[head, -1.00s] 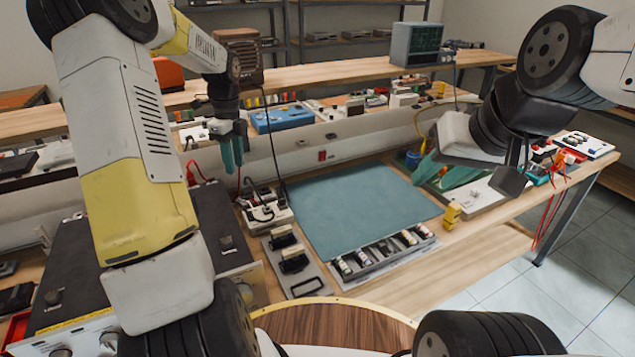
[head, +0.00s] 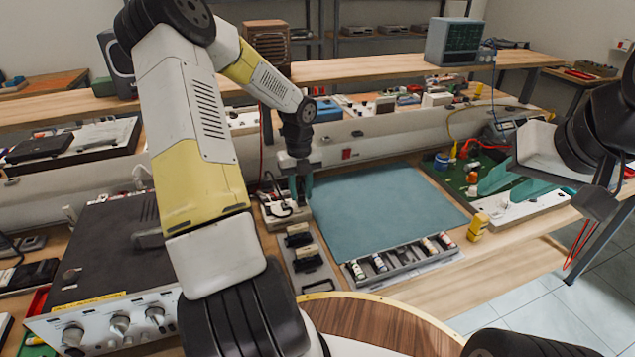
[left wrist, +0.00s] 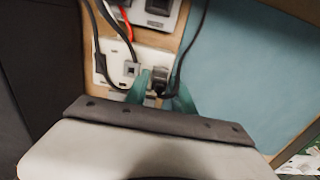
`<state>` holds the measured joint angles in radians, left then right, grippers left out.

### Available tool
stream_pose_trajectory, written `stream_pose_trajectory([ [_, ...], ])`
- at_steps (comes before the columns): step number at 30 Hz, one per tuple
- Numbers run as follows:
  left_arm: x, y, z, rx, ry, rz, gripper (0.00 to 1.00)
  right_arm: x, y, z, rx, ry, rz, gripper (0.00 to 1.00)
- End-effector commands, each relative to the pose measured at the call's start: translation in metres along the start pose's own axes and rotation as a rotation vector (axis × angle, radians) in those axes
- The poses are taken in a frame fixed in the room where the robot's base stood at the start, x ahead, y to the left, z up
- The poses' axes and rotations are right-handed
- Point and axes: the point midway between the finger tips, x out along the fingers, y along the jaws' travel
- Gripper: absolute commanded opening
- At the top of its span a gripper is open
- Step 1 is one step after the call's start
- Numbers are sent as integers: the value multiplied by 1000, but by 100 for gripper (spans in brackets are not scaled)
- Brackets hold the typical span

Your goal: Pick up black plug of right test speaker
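A black plug (left wrist: 159,80) stands in a white socket block (left wrist: 122,66) in the left wrist view. A black cable runs up from it. The block (head: 290,213) also shows in the head view, left of the blue-green mat. My left gripper (head: 300,190) points down over this block. In the left wrist view its teal fingers (left wrist: 161,92) are apart, one on each side of the plug; I cannot tell whether they touch it. My right gripper (head: 524,174) is open, its teal fingers spread above the right end of the bench.
A blue-green mat (head: 385,210) leaves free room on the bench. A grey tray of small parts (head: 405,262) lies in front. A black amplifier (head: 110,250) stands left. A brown wooden box (head: 268,45) and a grey-green device (head: 455,42) stand on the shelf.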

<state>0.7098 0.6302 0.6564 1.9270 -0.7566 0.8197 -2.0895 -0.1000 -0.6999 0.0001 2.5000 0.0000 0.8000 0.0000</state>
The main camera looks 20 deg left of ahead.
Motion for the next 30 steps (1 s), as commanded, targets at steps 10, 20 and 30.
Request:
stream_pose_trajectory([
  [10, 8, 0, 0, -1, 0, 0, 26, 0, 0, 0, 0, 0, 0, 36],
  [20, 7, 0, 0, -1, 0, 0, 0, 0, 0, 0, 0, 0, 0, 36],
  [30, -6, 0, 1, -2, -3, 0, 0, 0, 0, 0, 0, 0, 0, 36],
])
